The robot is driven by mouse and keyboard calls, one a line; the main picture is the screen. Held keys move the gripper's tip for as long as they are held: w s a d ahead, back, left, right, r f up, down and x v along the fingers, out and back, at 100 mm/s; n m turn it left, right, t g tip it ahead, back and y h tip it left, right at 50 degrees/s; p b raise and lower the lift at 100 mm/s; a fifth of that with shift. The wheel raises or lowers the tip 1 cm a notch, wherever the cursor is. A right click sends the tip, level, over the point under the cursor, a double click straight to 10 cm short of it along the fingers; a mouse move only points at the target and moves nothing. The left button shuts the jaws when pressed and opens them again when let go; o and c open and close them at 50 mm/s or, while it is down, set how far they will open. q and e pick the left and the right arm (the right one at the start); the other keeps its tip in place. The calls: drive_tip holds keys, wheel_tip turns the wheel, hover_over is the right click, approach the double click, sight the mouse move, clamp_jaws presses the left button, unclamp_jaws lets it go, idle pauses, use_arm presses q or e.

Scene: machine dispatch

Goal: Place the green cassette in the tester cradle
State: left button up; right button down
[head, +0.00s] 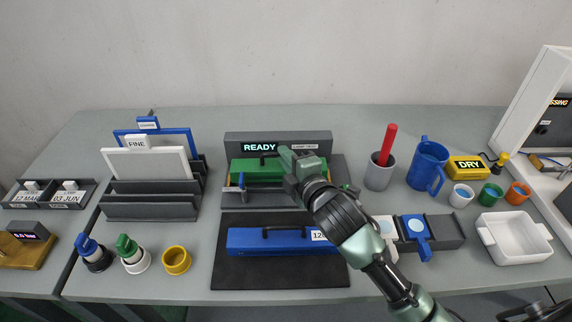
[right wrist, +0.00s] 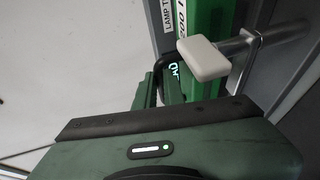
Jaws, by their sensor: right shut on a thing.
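The green cassette (head: 250,168) lies lengthwise at the tester cradle (head: 232,199), below a display reading READY. Whether it rests fully on the cradle floor cannot be told. My right gripper (head: 290,160) is at the cassette's upper middle, shut on its black handle (head: 262,157), which is partly hidden by the gripper. In the right wrist view the green cassette (right wrist: 204,20) runs behind the gripper fingers (right wrist: 163,90), with the dark handle beside them. A pale knob (right wrist: 203,60) on a metal rod stands close to the gripper. My left gripper is not in view.
A blue cassette (head: 268,240) lies on a black mat (head: 240,278) in front of the tester. A card rack (head: 150,207) stands left. A grey cup with a red stick (head: 379,175), a blue jug (head: 427,165) and a white tray (head: 514,240) stand right.

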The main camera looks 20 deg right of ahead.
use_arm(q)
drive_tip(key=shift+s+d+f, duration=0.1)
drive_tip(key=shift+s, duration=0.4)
use_arm(e)
drive_tip(key=shift+f, duration=1.1)
drive_tip(key=c, duration=1.9)
unclamp_jaws()
drive_tip(key=shift+f, duration=0.25)
drive_tip(key=shift+c, duration=0.2)
drive_tip(key=o, duration=0.4)
drive_tip(key=shift+r, duration=0.15)
use_arm(q)
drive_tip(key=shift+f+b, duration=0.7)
drive_tip(key=shift+b, duration=0.1)
use_arm(e)
drive_tip(key=v, duration=1.2)
